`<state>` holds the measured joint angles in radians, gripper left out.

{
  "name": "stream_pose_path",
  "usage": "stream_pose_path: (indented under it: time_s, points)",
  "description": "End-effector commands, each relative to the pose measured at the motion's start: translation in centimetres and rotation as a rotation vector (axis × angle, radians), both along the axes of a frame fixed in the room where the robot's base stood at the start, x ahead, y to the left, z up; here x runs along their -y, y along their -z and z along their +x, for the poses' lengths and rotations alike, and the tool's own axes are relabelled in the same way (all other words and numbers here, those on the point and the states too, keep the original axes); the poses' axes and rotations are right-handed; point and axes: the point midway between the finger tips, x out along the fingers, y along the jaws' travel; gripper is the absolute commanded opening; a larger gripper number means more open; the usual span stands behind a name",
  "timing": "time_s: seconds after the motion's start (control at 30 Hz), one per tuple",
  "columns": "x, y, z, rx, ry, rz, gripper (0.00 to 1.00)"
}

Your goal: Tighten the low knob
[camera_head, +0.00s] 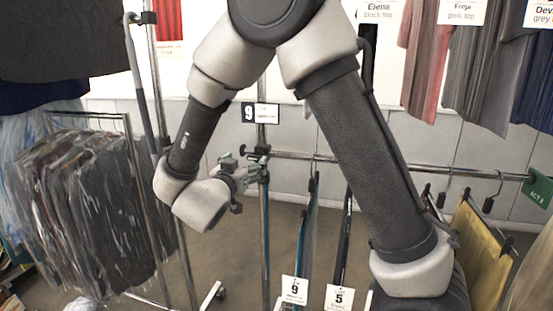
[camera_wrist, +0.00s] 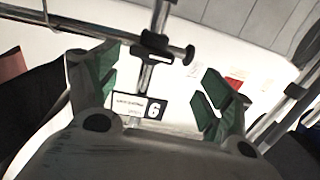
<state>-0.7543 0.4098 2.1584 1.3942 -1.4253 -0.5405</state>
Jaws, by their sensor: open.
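A dark clamp (camera_head: 258,153) sits on a vertical metal post (camera_head: 264,225), where a horizontal rail meets it. A small dark knob (camera_head: 242,150) sticks out to its left. In the wrist view, which appears upside down, the clamp (camera_wrist: 154,42) is at the top centre and the knob (camera_wrist: 189,55) points right. My gripper (camera_head: 248,175) is beside the post, just below the clamp in the head view. In the wrist view its green-padded fingers (camera_wrist: 160,85) are spread wide. Contact is not visible.
A number 9 sign (camera_head: 260,113) is on the post above the clamp. The horizontal rail (camera_head: 400,165) runs right, with hangers and tags below it. Packed garments (camera_head: 85,215) hang at left; named garments (camera_head: 470,80) hang at upper right.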

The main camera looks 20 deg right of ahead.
Motion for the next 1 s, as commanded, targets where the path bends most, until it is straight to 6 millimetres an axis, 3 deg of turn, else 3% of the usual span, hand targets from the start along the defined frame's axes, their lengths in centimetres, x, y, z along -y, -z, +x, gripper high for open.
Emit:
stream_pose_path:
  time_s: [0.17,0.6,0.93,1.0]
  points:
    - [0.4,0.2,-0.2,0.01,0.043,-0.038,0.8]
    - [4.3,0.2,5.1,0.009,0.041,-0.035,0.8]
    - [4.5,0.1,5.5,0.009,0.038,-0.035,0.8]
    - [4.5,0.1,5.5,0.009,0.038,-0.035,0.69]
